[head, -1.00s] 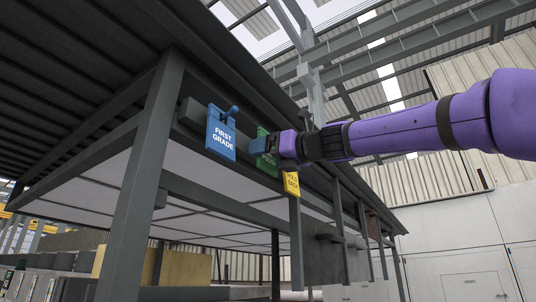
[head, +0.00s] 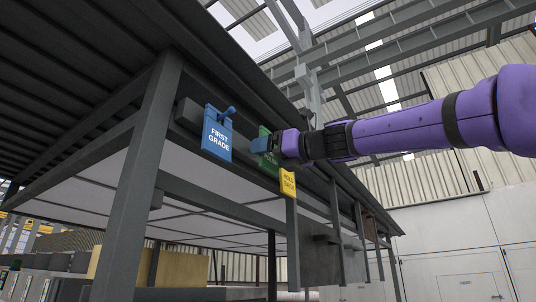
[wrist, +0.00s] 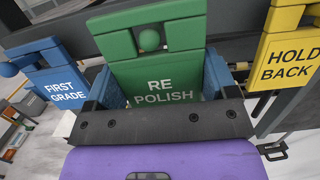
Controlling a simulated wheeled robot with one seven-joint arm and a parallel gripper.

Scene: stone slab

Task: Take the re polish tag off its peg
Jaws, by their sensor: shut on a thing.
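The green RE POLISH tag (wrist: 166,89) fills the middle of the wrist view, with a round green peg end (wrist: 149,39) showing in the opening near its top. I cannot tell whether the tag still bears on the peg. My gripper (wrist: 158,84) has a blue finger at each side of the tag's lower plate and is shut on it. In the head view my gripper (head: 265,146) reaches in from the right and covers part of the green tag (head: 269,159).
A blue FIRST GRADE tag (head: 217,137) hangs close on the left, and a yellow HOLD BACK tag (head: 288,183) close on the right. Both flank the green tag in the wrist view. A dark rail (head: 190,114) and grey posts (head: 146,170) stand behind and beside them.

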